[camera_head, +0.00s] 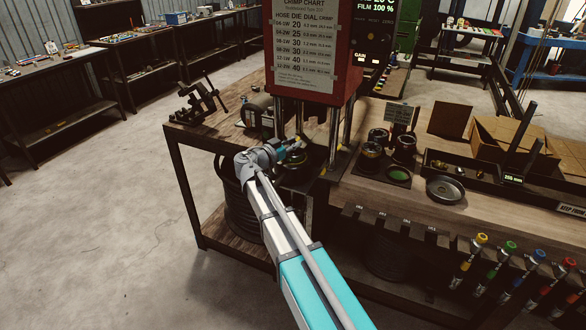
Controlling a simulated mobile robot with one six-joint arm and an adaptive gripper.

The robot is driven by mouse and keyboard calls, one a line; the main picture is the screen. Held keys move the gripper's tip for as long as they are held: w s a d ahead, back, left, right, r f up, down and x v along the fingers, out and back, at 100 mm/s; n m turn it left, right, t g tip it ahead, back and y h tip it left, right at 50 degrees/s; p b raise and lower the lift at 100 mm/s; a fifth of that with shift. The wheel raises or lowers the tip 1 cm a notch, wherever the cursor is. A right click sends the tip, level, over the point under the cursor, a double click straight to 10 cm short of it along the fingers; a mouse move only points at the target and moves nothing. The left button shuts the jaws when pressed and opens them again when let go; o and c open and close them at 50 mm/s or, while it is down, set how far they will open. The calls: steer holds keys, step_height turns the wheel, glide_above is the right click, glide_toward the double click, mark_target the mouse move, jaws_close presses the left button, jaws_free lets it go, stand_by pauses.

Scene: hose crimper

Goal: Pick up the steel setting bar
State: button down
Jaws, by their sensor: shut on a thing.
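My gripper (291,151) is at the press, below its red head and among the steel columns. It is shut on a small, pale metallic piece, which seems to be the steel setting bar; its ends and full shape are too small and too covered to make out. Below and beside the gripper is the round, dark green-topped die seat (314,160) of the press. I cannot tell whether the held piece touches it.
The red press head (335,77) with its crimp chart hangs close above my gripper, and columns (347,122) stand beside it. A vise (200,101) is at left. Dark round dies (404,149), a metal dish (445,190) and a cardboard box (501,145) are at right.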

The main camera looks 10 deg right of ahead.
steer(key=shift+r, duration=0.25)
step_height(320, 180, up, 28)
steer(key=p, duration=2.8)
steer(key=shift+f, duration=0.25)
steer(key=shift+s, duration=0.1)
